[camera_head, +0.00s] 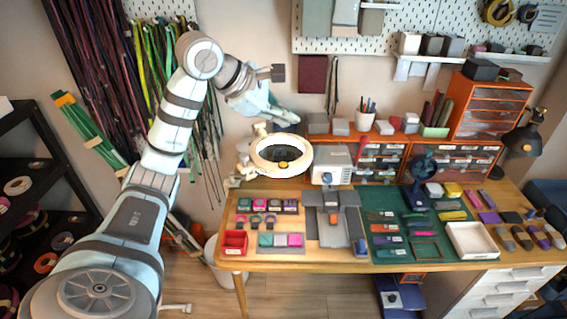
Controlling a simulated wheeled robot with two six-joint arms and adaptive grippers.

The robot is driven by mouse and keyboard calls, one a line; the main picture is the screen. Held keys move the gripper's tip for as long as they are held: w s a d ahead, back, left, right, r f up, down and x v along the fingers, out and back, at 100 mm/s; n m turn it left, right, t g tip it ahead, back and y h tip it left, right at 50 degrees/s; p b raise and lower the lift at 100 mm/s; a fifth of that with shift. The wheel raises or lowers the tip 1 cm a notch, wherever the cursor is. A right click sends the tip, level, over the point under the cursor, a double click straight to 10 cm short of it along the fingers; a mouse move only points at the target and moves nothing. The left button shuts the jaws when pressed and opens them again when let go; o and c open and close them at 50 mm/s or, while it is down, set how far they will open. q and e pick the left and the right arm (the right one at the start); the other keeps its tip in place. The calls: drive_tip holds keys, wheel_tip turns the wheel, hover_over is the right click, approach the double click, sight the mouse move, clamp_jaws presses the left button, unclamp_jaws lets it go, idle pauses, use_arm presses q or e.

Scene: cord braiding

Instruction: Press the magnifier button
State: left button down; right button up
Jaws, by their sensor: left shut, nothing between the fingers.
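The magnifier (304,160) is a white ring on a jointed white stand at the table's back left. A small yellow-orange spot shows within its ring; I cannot tell whether it is the button. My left arm comes in from the left and bends over at the top. My left gripper (291,116) is shut and empty, above and a little behind the magnifier ring in the picture, and appears apart from it. My right gripper is not in view.
The wooden table (340,262) holds a grey braiding device (335,222), a red bin (234,242), a green mat (385,254) with small items, and a white tray (470,240). Orange drawer units (490,105) line the back. Cords hang on the wall at left.

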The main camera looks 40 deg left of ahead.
use_arm(q)
drive_tip(key=shift+f, duration=0.1)
drive_tip(key=b, duration=0.8)
hover_over(285, 165)
wheel_tip(285, 165, down, 8)
drive_tip(key=shift+s+f+b, duration=0.1)
drive_tip(key=shift+f+b, duration=0.2)
drive_tip(key=shift+f, duration=0.1)
idle(0.6)
drive_tip(key=shift+f, duration=0.35)
drive_tip(key=shift+f+b, duration=0.35)
drive_tip(key=shift+f, duration=0.05)
idle(0.5)
drive_tip(key=shift+r, duration=0.1)
drive_tip(key=shift+r+p, duration=0.75)
drive_tip(key=shift+p, duration=0.25)
